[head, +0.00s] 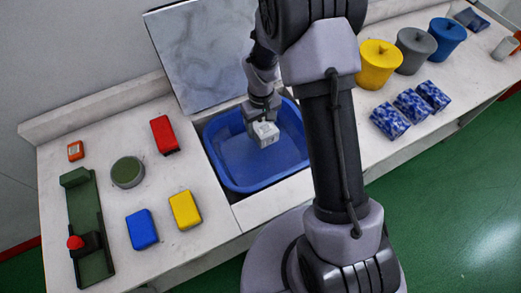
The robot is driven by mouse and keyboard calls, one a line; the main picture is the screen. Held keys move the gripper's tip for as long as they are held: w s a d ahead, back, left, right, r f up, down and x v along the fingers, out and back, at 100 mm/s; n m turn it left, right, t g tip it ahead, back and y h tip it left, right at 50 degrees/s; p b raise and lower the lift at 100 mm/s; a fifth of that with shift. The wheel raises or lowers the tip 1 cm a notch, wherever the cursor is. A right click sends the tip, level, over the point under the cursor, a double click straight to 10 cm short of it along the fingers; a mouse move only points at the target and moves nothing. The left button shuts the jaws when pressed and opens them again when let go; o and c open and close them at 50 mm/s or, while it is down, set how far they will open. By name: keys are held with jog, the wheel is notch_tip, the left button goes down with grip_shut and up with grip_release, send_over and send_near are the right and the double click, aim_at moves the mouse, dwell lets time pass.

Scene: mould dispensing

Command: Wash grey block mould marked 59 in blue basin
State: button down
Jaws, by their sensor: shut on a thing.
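The blue basin (232,171) sits in a recess of the white counter, in the middle of the head view. My gripper (264,121) points down over the basin and is shut on a light grey block mould (265,134). The mould is over the basin's far middle part. I cannot tell whether it touches the basin's inside or any liquid. Small dark marks show on the mould, too small to read as a number. My arm hides the basin's right part.
On the left counter (190,230) are red (164,134), blue (141,229) and yellow (185,209) blocks, a round green-topped tin (127,172) and a green tool (90,225). A grey marbled panel (205,55) stands behind the basin. Lidded yellow (378,66), grey (415,52) and blue (446,40) pots stand right.

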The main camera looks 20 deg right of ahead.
aim_at(261, 122)
dwell(0.3)
notch_tip(261, 122, up, 4)
jog(key=p, duration=0.3)
jog(key=shift+r, duration=0.15)
jog(key=shift+f+b, duration=0.2)
jog(key=shift+b, duration=0.15)
